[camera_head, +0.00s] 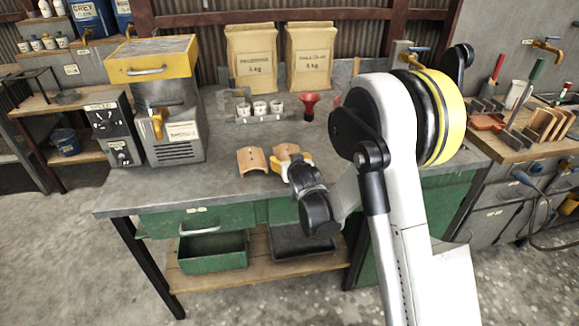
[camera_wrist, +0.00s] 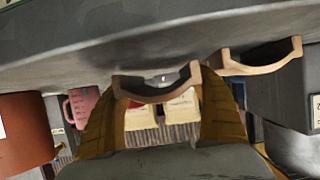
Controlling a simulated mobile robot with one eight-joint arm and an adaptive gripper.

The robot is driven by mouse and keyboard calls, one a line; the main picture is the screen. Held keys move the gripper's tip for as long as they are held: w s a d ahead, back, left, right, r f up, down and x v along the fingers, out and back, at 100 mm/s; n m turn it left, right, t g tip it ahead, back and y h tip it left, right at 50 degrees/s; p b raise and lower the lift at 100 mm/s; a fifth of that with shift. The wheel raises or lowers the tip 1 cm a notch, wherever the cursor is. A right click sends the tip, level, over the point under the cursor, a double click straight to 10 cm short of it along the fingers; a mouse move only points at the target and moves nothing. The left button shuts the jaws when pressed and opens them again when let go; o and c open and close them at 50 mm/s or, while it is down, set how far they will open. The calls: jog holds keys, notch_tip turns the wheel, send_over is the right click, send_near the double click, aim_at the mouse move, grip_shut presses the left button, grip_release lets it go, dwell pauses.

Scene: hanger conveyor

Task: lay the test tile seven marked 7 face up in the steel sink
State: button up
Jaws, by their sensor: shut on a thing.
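Two curved tan tiles show at the front of the grey bench in the head view. One tile (camera_head: 287,151) is at my gripper (camera_head: 296,162), and the other tile (camera_head: 252,160) lies just left of it. In the wrist view my gripper (camera_wrist: 157,108) has its yellow fingers shut on one curved tile (camera_wrist: 155,94), with a finger at each side. The second tile (camera_wrist: 262,62) is apart, to the right there. I cannot read a 7 on either tile. Whether the held tile is clear of the bench top is hard to tell. I cannot make out the steel sink for sure.
A yellow-topped machine (camera_head: 155,100) stands at the bench's left. Two paper bags (camera_head: 252,57), small white cups (camera_head: 259,108) and a red funnel (camera_head: 309,107) stand behind the tiles. The right bench (camera_head: 490,142) holds tools and wooden pieces. The bench front left is free.

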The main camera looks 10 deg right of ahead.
jog(key=shift+f, duration=0.55)
jog(key=shift+r, duration=0.15)
jog(key=o, duration=1)
jog(key=shift+o, duration=0.6)
